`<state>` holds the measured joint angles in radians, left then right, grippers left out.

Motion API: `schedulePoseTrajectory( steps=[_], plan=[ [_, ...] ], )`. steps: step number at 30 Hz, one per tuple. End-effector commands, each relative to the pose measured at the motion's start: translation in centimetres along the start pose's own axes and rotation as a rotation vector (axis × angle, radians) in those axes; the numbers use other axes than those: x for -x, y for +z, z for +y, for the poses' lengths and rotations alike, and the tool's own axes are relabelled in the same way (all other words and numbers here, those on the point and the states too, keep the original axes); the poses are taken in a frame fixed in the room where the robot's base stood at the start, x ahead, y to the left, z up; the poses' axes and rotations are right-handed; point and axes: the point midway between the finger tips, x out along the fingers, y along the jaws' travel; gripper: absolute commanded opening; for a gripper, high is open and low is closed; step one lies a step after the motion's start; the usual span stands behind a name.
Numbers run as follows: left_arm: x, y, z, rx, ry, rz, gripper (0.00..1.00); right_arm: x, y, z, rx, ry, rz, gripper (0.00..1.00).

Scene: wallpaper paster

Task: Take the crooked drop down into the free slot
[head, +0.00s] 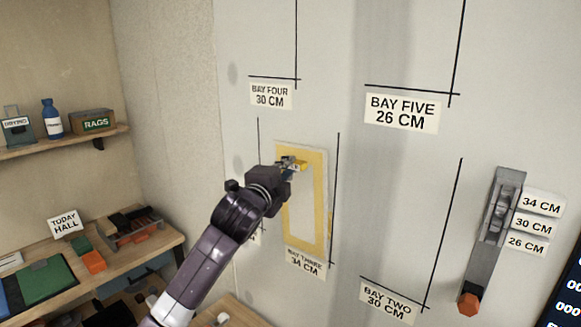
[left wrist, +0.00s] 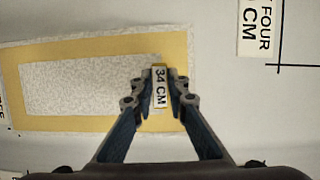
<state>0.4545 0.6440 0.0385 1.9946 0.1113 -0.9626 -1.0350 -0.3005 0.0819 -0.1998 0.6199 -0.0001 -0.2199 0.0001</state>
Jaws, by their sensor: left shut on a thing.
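The drop, a pale textured panel with a yellow border (head: 320,195), hangs flat against the wall between the lines above the "BAY THREE 34 CM" label (head: 306,263). It looks slightly tilted against those lines. My left gripper (head: 290,164) is at its top edge. In the left wrist view the yellow border (left wrist: 95,43) fills the left half, and my left gripper (left wrist: 160,88) is shut on the drop's small tab marked "34 CM" (left wrist: 160,86). My arm hides part of the drop's left side in the head view. My right gripper is not in view.
Bay four (head: 270,96), bay five (head: 401,111) and bay two (head: 387,301) show bare wall with black lines. A grey holder (head: 491,240) with labels 34, 30 and 26 CM is at right. A shelf (head: 60,146) and bench (head: 120,262) stand left.

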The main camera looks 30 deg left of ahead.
Motion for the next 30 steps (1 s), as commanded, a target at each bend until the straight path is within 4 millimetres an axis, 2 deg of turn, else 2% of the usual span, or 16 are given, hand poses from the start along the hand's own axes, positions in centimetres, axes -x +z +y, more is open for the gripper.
schedulePoseTrajectory(
  steps=[30],
  plan=[
    [2.6,0.9,-0.1,0.000,-0.003,0.000,0.00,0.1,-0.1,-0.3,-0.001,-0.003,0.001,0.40]
  ],
)
